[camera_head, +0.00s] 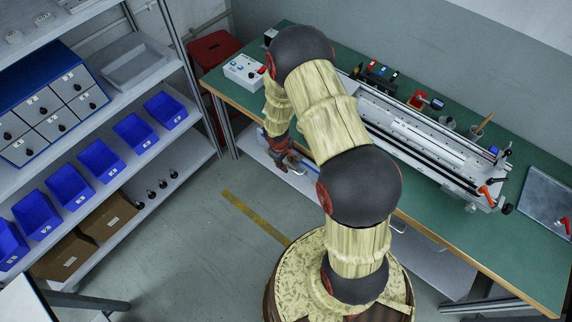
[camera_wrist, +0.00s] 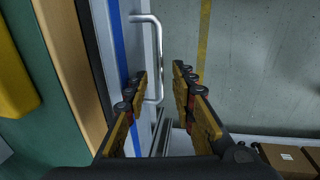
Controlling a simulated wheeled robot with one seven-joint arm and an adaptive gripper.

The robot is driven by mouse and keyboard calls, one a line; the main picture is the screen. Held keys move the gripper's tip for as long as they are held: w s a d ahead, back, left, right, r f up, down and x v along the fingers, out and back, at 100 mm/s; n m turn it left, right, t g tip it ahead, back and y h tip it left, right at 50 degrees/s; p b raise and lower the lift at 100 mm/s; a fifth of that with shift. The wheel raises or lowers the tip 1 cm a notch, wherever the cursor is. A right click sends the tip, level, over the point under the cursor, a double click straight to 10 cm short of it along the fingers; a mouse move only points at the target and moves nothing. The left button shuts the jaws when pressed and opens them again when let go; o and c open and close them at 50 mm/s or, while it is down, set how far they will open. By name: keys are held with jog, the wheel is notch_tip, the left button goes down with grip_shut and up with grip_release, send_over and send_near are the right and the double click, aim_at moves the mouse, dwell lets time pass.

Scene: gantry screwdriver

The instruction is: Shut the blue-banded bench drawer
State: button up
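The blue-banded drawer shows in the wrist view as a pale grey front (camera_wrist: 139,48) with a blue strip (camera_wrist: 116,40) along its edge and a silver bar handle (camera_wrist: 158,60). My gripper (camera_wrist: 160,75) is open, with one finger on each side of the handle bar in the picture. I cannot tell whether either finger touches it. In the head view my gripper (camera_head: 288,160) is low at the bench's front edge, by the pale drawer (camera_head: 305,185). My arm hides part of the drawer there, and how far it stands out is unclear.
The green-topped bench (camera_head: 240,92) carries a long metal gantry rail (camera_head: 430,135) and a white control box (camera_head: 244,70). A shelf rack with blue bins (camera_head: 100,160) stands at left. Grey floor (camera_head: 220,235) with a yellow line lies clear between them.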

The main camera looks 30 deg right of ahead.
jog(key=shift+f, duration=0.35)
jog(key=shift+c, duration=0.4)
grip_shut()
jog(key=shift+s, duration=0.1)
dwell(0.4)
